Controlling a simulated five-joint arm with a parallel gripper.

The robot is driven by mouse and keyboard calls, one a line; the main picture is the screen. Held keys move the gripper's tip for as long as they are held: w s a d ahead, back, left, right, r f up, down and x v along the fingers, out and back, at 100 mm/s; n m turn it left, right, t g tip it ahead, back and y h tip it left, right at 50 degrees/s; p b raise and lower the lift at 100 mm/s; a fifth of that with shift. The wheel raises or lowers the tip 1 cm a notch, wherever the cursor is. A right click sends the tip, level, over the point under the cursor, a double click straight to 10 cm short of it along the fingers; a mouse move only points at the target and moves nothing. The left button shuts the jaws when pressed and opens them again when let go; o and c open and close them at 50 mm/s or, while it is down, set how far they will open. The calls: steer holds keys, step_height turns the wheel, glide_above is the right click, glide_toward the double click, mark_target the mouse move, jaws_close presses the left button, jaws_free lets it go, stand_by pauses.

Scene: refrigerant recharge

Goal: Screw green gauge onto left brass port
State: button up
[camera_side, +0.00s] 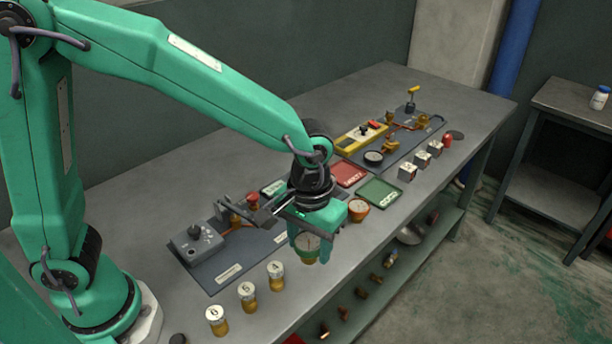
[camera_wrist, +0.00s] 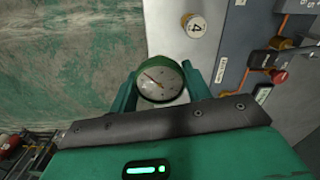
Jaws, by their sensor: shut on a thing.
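The green gauge (camera_wrist: 161,78) has a round white dial and sits between my gripper's fingers in the wrist view. My gripper (camera_side: 308,243) is shut on the gauge (camera_side: 307,256), which hangs upright, dial up, over the table's front edge beside the near dark panel. A brass port (camera_side: 390,142) shows on the far dark panel, with another brass fitting (camera_side: 424,119) to its right. On the near panel, copper piping (camera_side: 235,222) shows, partly hidden by my gripper. I cannot tell which fitting is the left brass port.
Several numbered brass cylinders (camera_side: 247,296) stand at the table's near front. A grey control box (camera_side: 196,243) with a knob sits on the near panel. Small labelled boxes (camera_side: 407,169) stand beyond.

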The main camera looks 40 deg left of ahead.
steer(key=w+a+n, duration=0.1)
steer(key=w+a, duration=0.4)
steer(key=w+a+n, duration=0.2)
steer(key=w+a, duration=0.3)
steer(key=a, duration=0.1)
steer(key=w+a+f+n, duration=0.1)
steer(key=w+a+n, duration=0.1)
steer(key=w+a, duration=0.3)
steer(key=shift+a, duration=0.6)
steer(key=shift+f, duration=0.1)
steer(key=shift+f, duration=0.1)
steer(key=shift+f, duration=2.05)
steer(key=shift+f, duration=1)
